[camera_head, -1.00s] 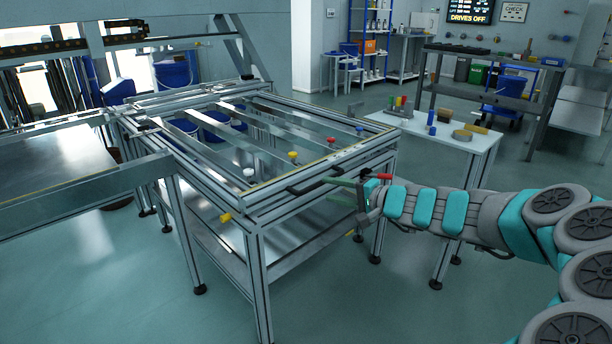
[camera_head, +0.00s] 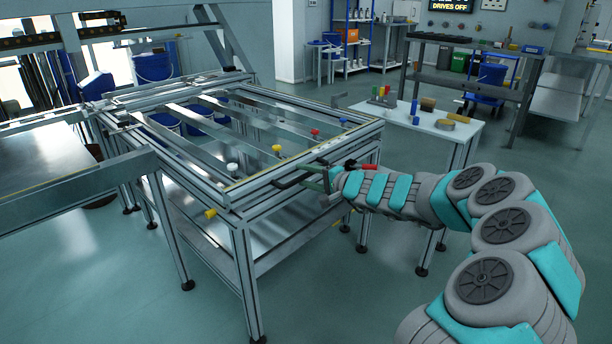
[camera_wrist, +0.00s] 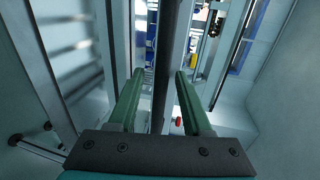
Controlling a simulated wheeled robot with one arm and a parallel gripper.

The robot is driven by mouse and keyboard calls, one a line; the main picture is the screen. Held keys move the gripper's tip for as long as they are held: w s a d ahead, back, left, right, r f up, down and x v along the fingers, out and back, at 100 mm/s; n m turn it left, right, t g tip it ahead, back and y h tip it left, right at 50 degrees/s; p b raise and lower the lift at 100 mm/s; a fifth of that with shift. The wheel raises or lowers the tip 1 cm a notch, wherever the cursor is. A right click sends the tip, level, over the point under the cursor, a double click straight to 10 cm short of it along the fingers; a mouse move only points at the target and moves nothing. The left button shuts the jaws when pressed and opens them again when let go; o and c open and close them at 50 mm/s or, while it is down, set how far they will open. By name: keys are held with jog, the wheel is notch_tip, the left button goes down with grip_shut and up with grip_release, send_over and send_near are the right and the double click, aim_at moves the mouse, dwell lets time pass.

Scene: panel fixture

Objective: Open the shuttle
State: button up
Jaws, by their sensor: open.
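A large metal frame table (camera_head: 240,200) with several crossbars stands left of centre in the head view. I take its upper sliding frame as the shuttle, but cannot tell for sure. A dark bar handle (camera_head: 290,183) sticks out along its near right edge. My gripper (camera_head: 308,178) is at this handle, with green fingers apart. In the wrist view the dark bar (camera_wrist: 167,50) runs between the open fingers of my gripper (camera_wrist: 159,76), with gaps on both sides. I see no finger closed on it.
A white side table (camera_head: 420,122) with small coloured items stands behind my arm. Coloured knobs, one yellow (camera_head: 277,149) and one white (camera_head: 232,167), sit on the frame. A metal bench (camera_head: 80,190) adjoins at left. The floor (camera_head: 330,290) in front is clear.

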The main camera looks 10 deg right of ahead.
jog(key=shift+c, duration=0.3)
grip_shut()
dwell(1.1)
